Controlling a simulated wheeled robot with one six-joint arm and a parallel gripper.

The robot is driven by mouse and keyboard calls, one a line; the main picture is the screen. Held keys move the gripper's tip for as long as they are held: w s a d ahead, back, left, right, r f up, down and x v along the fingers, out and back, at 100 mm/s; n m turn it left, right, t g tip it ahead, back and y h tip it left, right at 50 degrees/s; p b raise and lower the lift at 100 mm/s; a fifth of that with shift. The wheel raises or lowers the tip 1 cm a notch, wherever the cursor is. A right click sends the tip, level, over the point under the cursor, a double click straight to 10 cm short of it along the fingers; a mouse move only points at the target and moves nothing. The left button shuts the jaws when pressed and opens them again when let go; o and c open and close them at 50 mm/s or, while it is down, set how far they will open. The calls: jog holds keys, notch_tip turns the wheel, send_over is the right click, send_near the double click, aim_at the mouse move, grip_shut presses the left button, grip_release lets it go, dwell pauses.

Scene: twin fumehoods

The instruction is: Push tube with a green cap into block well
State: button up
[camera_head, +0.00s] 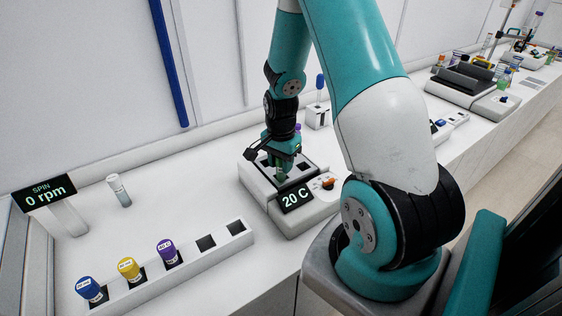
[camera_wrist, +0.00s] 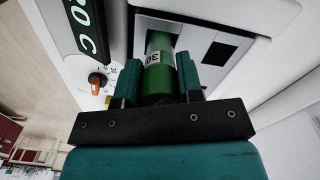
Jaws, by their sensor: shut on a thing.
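The tube with a green cap (camera_wrist: 160,70) is upright between my fingers in the wrist view, with a white label reading "30". My gripper (camera_wrist: 158,82) is shut on it. In the head view my gripper (camera_head: 280,160) points down over the block (camera_head: 258,183), and a bit of the green cap (camera_head: 281,173) shows below it. The block is on a device with a "20 C" display (camera_head: 296,197) and an orange knob. The tube is at one dark well; how deep it sits is hidden. Another square well (camera_wrist: 218,52) beside it looks empty.
A white rack (camera_head: 140,292) at the front left holds blue, yellow and purple capped tubes and has two empty wells. A white-capped vial (camera_head: 119,190) and a "0 rpm" display (camera_head: 45,193) stand behind it. A small holder (camera_head: 318,117) stands behind the block.

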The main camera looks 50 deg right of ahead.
jog(key=shift+f+b, duration=0.85)
jog(key=shift+f, duration=0.4)
jog(key=o, duration=1)
jog(key=shift+r, duration=0.1)
notch_tip(320, 180, up, 17)
jog(key=b, duration=0.2)
jog(key=shift+r, duration=0.15)
jog(key=s+a+r+n+t+y+b, duration=0.1)
jog(key=s+a+n, duration=0.1)
jog(key=a+n, duration=0.6)
jog(key=s+a+r+n+y, duration=0.15)
jog(key=a+n, duration=0.35)
jog(key=a, duration=0.7)
jog(key=s+a+n+g+y, duration=0.1)
jog(key=s+a+n, duration=0.9)
jog(key=s+a, duration=0.1)
jog(key=shift+s+a+r+n+y, duration=0.2)
jog(key=shift+s+r+n+y, duration=0.2)
jog(key=shift+s, duration=0.3)
